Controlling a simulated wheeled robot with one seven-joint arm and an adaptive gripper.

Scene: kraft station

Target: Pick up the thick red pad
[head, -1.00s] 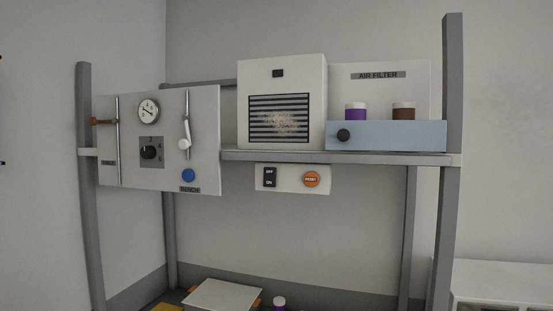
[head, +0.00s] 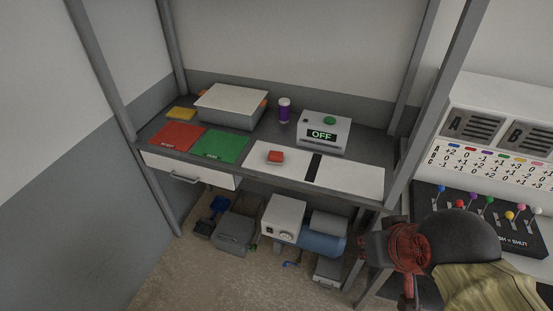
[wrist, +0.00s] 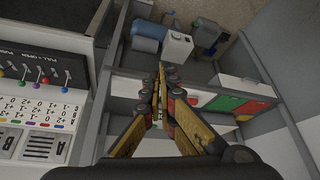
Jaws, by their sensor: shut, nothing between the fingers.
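A small thick red pad (head: 275,156) lies on the left part of a white panel on the bench in the head view. A flat red mat (head: 177,136) lies further left beside a green mat (head: 220,147); both look thin. My gripper (wrist: 162,68) shows in the wrist view with its yellow and black fingers meeting at the tips, empty. It is well apart from the red pad, off to the right of the bench.
A lidded grey box (head: 231,105), a purple jar (head: 284,110) and a device reading OFF (head: 324,133) stand behind the pad. A yellow pad (head: 181,114) lies at the back left. Rack posts (head: 436,95) frame the bench. A lever panel (head: 480,210) stands at right.

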